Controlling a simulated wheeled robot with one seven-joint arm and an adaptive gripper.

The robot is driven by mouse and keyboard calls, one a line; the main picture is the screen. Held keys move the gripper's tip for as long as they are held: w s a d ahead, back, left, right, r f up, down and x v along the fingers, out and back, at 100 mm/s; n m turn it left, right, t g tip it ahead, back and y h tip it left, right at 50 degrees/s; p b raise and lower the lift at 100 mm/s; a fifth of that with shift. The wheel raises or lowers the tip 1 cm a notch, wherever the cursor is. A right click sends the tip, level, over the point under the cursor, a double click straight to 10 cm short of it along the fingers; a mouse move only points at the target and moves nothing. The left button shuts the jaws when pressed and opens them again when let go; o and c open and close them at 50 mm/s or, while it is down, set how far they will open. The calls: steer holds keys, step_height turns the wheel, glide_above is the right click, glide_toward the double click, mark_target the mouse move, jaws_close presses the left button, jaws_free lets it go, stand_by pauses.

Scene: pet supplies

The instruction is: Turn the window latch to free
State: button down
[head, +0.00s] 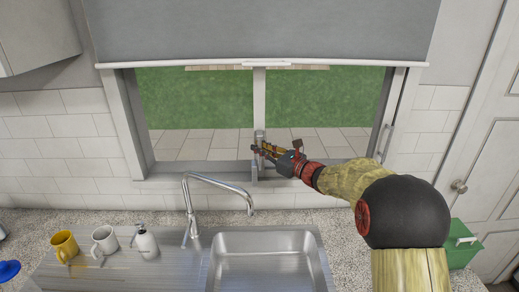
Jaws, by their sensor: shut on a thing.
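The window (259,101) has two panes and a white central upright, with grass and paving outside. My gripper (258,149) is at the lower part of that upright, just above the sill, reaching in from the right. It is shut on a small part at the upright, where the window latch is. The gripper hides most of the latch, so its angle cannot be told. A small grey piece (254,171) shows just below the fingers.
A grey blind (260,30) covers the window's top. A curved tap (190,205) and steel sink (268,262) stand below. A yellow mug (64,246), white mug (104,240) and soap dispenser (146,242) are at left. A green box (460,244) is at right.

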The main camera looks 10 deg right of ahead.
mark_target(260, 146)
steer(key=shift+s+r+p, duration=0.1)
steer(key=shift+p, duration=0.8)
steer(key=shift+s+a+r+m+g+h+p, duration=0.1)
steer(key=shift+s+r+m+g+h+p, duration=0.3)
steer(key=shift+m+g+p, duration=2.9)
steer(key=shift+s+a+r+n+g+h+p, duration=0.25)
steer(key=shift+s+r+n+p, duration=0.45)
steer(key=shift+p, duration=6.15)
steer(key=shift+s+r+m+g+h+p, duration=0.25)
steer(key=shift+s+m+g+p, duration=0.95)
steer(key=shift+p, duration=3.85)
steer(key=shift+w+r+g, duration=0.2)
steer(key=shift+w+g, duration=0.25)
steer(key=shift+g, duration=0.3)
steer(key=c, duration=2.2)
jaws_free()
